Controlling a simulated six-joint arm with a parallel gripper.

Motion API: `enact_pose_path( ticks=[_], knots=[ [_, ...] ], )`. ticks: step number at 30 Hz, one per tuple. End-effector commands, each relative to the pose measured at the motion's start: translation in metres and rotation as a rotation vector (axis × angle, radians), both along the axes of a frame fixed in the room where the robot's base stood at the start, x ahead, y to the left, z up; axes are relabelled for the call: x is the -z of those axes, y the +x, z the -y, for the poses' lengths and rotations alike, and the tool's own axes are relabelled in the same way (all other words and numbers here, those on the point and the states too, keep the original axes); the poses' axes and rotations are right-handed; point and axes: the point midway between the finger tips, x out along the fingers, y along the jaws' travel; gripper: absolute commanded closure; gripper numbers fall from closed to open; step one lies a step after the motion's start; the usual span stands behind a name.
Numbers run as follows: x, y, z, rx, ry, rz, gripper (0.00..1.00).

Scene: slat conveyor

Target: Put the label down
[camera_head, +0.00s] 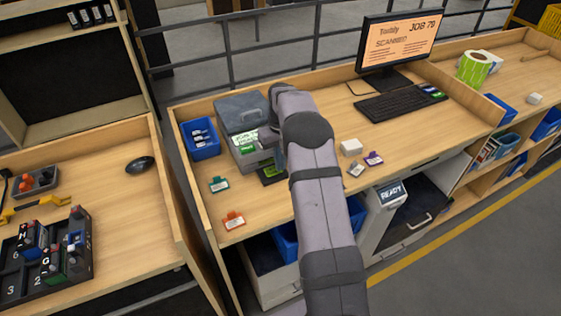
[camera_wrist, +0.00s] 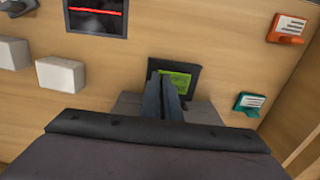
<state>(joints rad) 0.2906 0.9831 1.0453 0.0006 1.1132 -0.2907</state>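My gripper (camera_wrist: 165,82) points down at the wooden bench, its two dark fingers close together. In the head view my arm hides most of it. Just beyond the fingertips in the wrist view is a dark square (camera_wrist: 152,68) with a bright green face (camera_wrist: 178,78). It also shows beside my arm in the head view (camera_head: 270,174). I cannot tell whether the green face is a label or a screen, or whether it touches the fingers. No separate label shows clearly between the fingers.
A teal tag holder (camera_wrist: 250,103) and an orange one (camera_wrist: 287,28) lie on the bench. White blocks (camera_wrist: 60,75) and a dark panel with a red line (camera_wrist: 97,15) are at the other side. A grey machine (camera_head: 241,112) and blue bin (camera_head: 201,139) stand behind.

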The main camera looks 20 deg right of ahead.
Motion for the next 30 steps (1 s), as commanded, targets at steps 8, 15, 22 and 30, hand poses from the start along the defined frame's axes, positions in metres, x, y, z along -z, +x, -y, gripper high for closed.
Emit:
enact_pose_path(
  ticks=[8,15,22,30],
  knots=[
    [0.01,0.0,0.0,0.0,0.0,0.0,1.0],
    [0.013,0.0,0.0,0.0,0.0,0.0,1.0],
    [0.013,0.0,0.0,0.0,0.0,0.0,0.78],
    [0.009,0.0,0.0,0.0,0.0,0.001,0.78]
  ],
)
